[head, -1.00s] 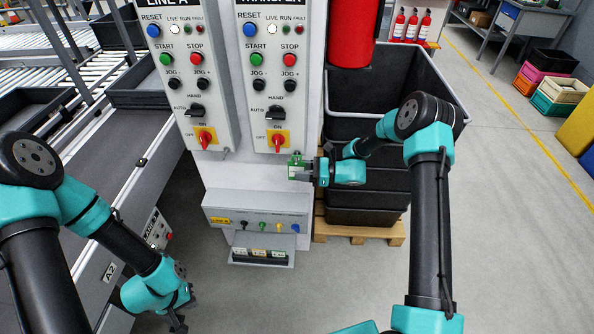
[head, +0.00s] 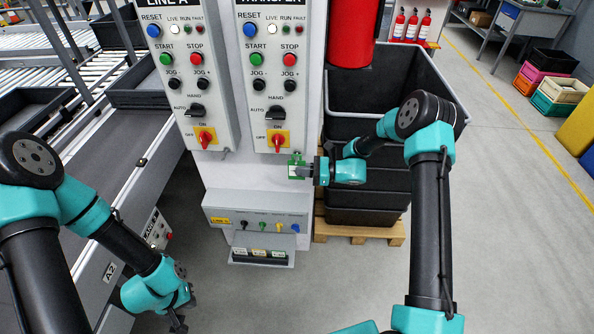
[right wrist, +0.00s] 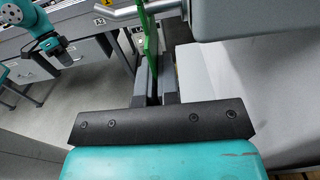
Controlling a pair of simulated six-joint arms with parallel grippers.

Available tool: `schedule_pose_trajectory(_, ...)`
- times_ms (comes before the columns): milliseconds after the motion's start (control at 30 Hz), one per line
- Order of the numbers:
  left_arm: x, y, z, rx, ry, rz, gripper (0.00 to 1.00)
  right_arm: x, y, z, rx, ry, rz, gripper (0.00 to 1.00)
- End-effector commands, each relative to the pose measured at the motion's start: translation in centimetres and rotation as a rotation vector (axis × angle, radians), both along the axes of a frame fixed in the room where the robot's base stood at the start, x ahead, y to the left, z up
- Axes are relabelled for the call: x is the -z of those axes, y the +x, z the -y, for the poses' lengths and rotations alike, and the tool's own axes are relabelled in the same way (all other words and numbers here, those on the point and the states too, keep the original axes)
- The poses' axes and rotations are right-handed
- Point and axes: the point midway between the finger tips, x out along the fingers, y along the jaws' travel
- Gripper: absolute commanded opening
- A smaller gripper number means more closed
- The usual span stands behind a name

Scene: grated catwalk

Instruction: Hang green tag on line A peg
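The green tag (head: 297,160) is at the lower right corner of the TRANSFER box, upright in the head view. My right gripper (head: 303,171) reaches it from the right, with its fingers around it. The right wrist view shows the tag (right wrist: 150,45) edge-on between the fingers (right wrist: 156,82). A metal rod (right wrist: 120,18) passes close to the tag there; I cannot tell whether the tag is on it. The line A peg (head: 225,153) is a small fitting at the lower right of the LINE A box, with no tag on it. My left gripper (head: 180,318) is low at left, its fingers unclear.
The LINE A box (head: 184,75) and TRANSFER box (head: 272,75) stand side by side on a white panel. A grey ledge with coloured knobs (head: 257,217) is below. A black bin (head: 367,190) on a pallet is at the right; a conveyor (head: 120,165) is at the left.

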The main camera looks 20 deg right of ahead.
Motion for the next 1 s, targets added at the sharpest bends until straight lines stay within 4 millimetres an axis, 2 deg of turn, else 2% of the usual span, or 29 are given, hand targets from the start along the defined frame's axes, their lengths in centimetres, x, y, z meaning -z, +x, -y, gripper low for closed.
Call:
schedule_pose_trajectory(533,0.0,0.0,0.0,0.0,0.0,0.0,0.0,-0.3,-0.1,0.0,0.0,0.0,0.0,0.0)
schedule_pose_trajectory(1000,0.0,0.0,0.0,0.0,0.0,0.0,0.0,-0.3,-1.0,-0.3,0.0,0.0,0.0,0.0)
